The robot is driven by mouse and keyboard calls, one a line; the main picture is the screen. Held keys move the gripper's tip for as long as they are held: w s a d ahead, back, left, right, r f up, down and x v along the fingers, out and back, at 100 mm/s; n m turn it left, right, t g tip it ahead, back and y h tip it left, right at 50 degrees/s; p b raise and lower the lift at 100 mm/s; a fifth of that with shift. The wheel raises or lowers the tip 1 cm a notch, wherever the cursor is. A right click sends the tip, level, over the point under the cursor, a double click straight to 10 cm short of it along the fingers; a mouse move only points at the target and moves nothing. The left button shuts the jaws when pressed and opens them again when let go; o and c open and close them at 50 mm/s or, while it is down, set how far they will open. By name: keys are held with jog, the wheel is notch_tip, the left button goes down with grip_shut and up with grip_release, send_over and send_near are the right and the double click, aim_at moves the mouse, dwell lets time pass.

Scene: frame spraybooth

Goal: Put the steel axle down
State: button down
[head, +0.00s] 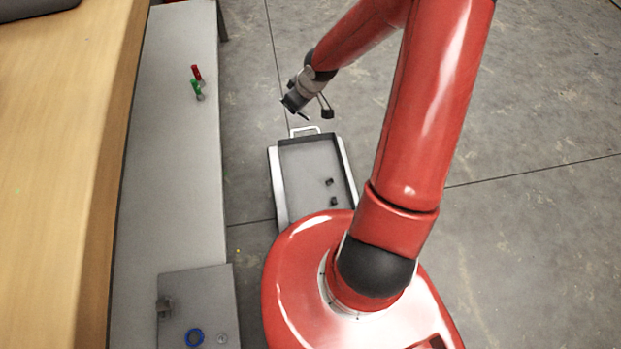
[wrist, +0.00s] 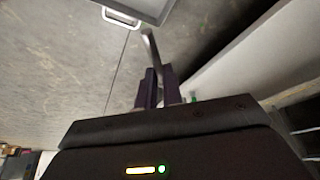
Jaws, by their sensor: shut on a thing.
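The steel axle (wrist: 151,48) is a thin grey rod in the wrist view. It sticks out past the fingertips, tilted a little to the left. My gripper (wrist: 158,84) is shut on its near end, which the fingers hide. In the head view my gripper (head: 294,103) hangs over the floor just beyond the far, handled end of a grey tray. The axle is too small to make out clearly there.
The grey tray (head: 273,176) has a white handle (head: 304,130) and two small black parts inside. A long grey bench (head: 170,170) at the left bears red (head: 196,72) and green (head: 195,87) pieces. A grey panel (head: 198,290) with a blue ring lies nearer. Floor at right is clear.

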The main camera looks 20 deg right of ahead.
aim_at(313, 160)
jog(key=d+f+n+g+y+b, duration=0.25)
jog(key=d+f+n+b, duration=0.3)
jog(key=f+n, duration=0.4)
jog(key=shift+g, duration=0.25)
jog(key=f, duration=0.6)
jog(key=f+b, duration=0.1)
jog(key=f, duration=0.5)
jog(key=d+f, duration=0.1)
jog(key=f, duration=0.5)
jog(key=shift+s+f+b, duration=0.2)
jog(key=shift+s+b, duration=0.1)
jog(key=shift+s, duration=0.05)
jog(key=shift+f, duration=0.15)
jog(key=c, duration=1.5)
grip_release()
jog(key=shift+c, duration=0.2)
